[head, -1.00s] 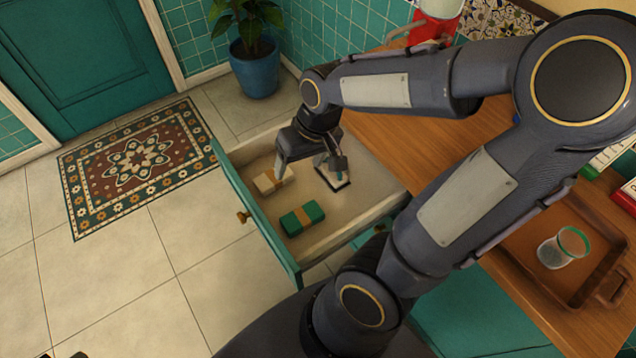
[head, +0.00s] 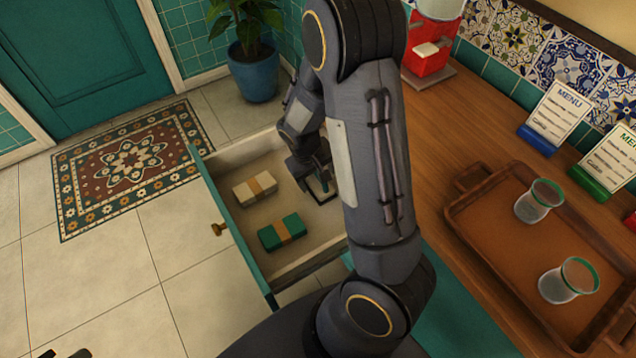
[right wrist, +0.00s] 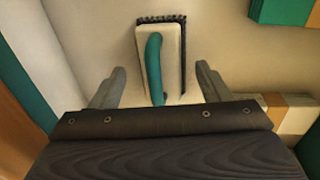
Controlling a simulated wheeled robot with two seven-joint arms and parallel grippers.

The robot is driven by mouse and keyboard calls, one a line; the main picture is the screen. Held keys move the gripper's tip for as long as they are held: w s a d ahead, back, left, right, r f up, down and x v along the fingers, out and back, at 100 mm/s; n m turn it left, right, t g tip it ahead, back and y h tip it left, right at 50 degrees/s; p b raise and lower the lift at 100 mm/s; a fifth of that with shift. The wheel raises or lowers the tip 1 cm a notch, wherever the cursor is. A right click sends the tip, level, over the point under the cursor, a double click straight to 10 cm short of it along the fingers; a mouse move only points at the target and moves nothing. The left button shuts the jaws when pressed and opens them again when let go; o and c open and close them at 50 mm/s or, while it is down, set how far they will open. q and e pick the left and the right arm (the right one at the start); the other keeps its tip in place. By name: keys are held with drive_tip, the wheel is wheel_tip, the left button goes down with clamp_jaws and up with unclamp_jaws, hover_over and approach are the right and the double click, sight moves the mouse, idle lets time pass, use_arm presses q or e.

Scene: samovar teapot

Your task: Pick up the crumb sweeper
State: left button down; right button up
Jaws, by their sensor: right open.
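The crumb sweeper (head: 325,194) lies in the open drawer (head: 310,257), mostly hidden by my right gripper (head: 313,186) in the head view. In the right wrist view the sweeper (right wrist: 171,60) shows a pale body, a teal handle and a dark bristle edge. My right gripper (right wrist: 160,70) is open there, with one finger on each side of the handle and visible gaps. It holds nothing. Dark tips at the bottom left edge of the head view look like my left gripper (head: 64,354), mostly cut off.
A cream bundle (head: 263,187) and a green bundle (head: 270,236), each with an orange band, lie beside the sweeper in the drawer. The wooden counter to the right holds a tray (head: 463,213) with two glasses, menu stands (head: 552,118) and a red dispenser (head: 428,66).

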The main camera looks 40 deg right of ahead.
drive_tip(key=shift+d+f, duration=0.15)
drive_tip(key=shift+f, duration=0.55)
drive_tip(key=c, duration=1.1)
drive_tip(key=shift+c, duration=0.2)
drive_tip(key=shift+r, duration=0.5)
wheel_tip(320, 180, up, 3)
drive_tip(key=shift+f+p, duration=0.1)
drive_tip(key=shift+p, duration=0.25)
drive_tip(key=s+a+r+p, duration=0.1)
drive_tip(key=s+a+r, duration=0.3)
drive_tip(key=a+r, duration=0.5)
drive_tip(key=a, duration=0.4)
drive_tip(key=shift+s+a+r, duration=0.15)
drive_tip(key=shift+a, duration=0.05)
